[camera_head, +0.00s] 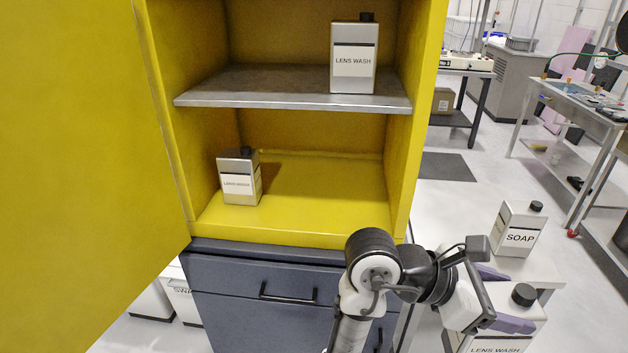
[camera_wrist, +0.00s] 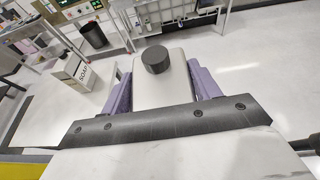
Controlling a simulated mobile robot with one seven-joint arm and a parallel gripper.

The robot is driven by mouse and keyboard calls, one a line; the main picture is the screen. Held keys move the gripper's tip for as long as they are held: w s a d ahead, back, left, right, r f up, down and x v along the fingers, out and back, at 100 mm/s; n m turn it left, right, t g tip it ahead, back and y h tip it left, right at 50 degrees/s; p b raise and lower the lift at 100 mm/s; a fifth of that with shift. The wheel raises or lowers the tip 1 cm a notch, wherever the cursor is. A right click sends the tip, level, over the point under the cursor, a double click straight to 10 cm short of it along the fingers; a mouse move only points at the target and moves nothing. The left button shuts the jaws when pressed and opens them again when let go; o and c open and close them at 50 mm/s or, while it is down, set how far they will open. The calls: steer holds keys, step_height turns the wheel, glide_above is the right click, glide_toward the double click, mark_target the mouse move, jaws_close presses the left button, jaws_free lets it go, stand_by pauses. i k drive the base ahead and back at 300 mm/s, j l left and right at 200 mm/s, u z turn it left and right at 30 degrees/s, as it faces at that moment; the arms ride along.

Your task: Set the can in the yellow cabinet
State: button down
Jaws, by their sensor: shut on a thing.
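The yellow cabinet (camera_head: 421,120) stands open, with its yellow door (camera_head: 80,150) swung out at the left. My gripper (camera_head: 503,298) is at the lower right of the head view, outside the cabinet. Its purple fingers are shut on a white can (camera_head: 497,346) with a black cap, labelled LENS WASH. The held can also shows in the wrist view (camera_wrist: 160,90), between the fingers (camera_wrist: 162,88). Its lower part is cut off in the head view, so I cannot tell whether it touches the table.
One lens wash can (camera_head: 354,62) stands on the grey shelf (camera_head: 270,88), another (camera_head: 239,178) on the cabinet floor at left. The cabinet floor's (camera_head: 320,200) middle and right are clear. A soap can (camera_head: 518,229) stands on the white table (camera_head: 545,268). Grey drawers (camera_head: 250,275) sit below.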

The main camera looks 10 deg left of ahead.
mark_target(344, 212)
steer(key=i+j, duration=0.25)
steer(key=j, duration=0.15)
steer(key=i+j, duration=0.25)
steer(key=j, duration=0.15)
steer(key=i+j, duration=0.25)
steer(key=j, duration=0.15)
